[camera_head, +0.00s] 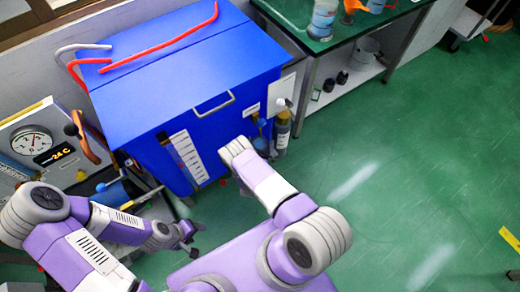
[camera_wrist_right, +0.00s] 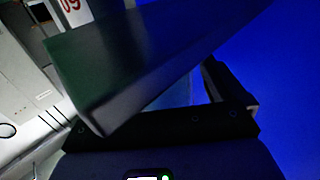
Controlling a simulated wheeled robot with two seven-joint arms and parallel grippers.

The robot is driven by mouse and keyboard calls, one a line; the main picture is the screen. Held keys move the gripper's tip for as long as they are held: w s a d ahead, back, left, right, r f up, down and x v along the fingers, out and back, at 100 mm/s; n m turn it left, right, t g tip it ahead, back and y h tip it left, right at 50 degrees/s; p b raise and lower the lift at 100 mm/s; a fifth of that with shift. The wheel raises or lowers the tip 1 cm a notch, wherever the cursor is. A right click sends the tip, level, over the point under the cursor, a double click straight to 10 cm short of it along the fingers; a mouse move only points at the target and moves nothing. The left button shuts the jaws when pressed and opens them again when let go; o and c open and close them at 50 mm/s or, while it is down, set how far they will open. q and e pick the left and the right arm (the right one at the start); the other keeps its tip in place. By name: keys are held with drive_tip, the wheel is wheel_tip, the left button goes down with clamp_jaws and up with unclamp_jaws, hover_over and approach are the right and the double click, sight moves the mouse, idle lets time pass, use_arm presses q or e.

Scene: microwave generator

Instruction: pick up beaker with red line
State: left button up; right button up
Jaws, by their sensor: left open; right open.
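A clear beaker with blue liquid (camera_head: 322,20) stands on the green-topped bench at the top of the head view. A second glass vessel (camera_head: 375,5) stands to its right, cut by the frame edge. I cannot make out a red line on either. My left gripper (camera_head: 188,236) is open and empty, low in front of the blue cabinet and far from the beakers. My right arm reaches up to the cabinet's front; its wrist hides the gripper in the head view. In the right wrist view the right gripper (camera_wrist_right: 178,92) is open, with its dark fingers close to a blue surface.
The blue cabinet (camera_head: 190,75) carries red and grey hoses on top and a handle in front. A panel with a gauge (camera_head: 32,142) stands at left. The green bench (camera_head: 290,15) has a lower shelf with a white bucket (camera_head: 364,53).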

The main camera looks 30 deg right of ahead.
drive_tip(key=shift+w+d, duration=0.35)
drive_tip(key=shift+w, duration=0.05)
drive_tip(key=shift+r, duration=0.1)
drive_tip(key=c, duration=1.2)
drive_tip(key=shift+r, duration=0.1)
drive_tip(key=shift+c, duration=0.2)
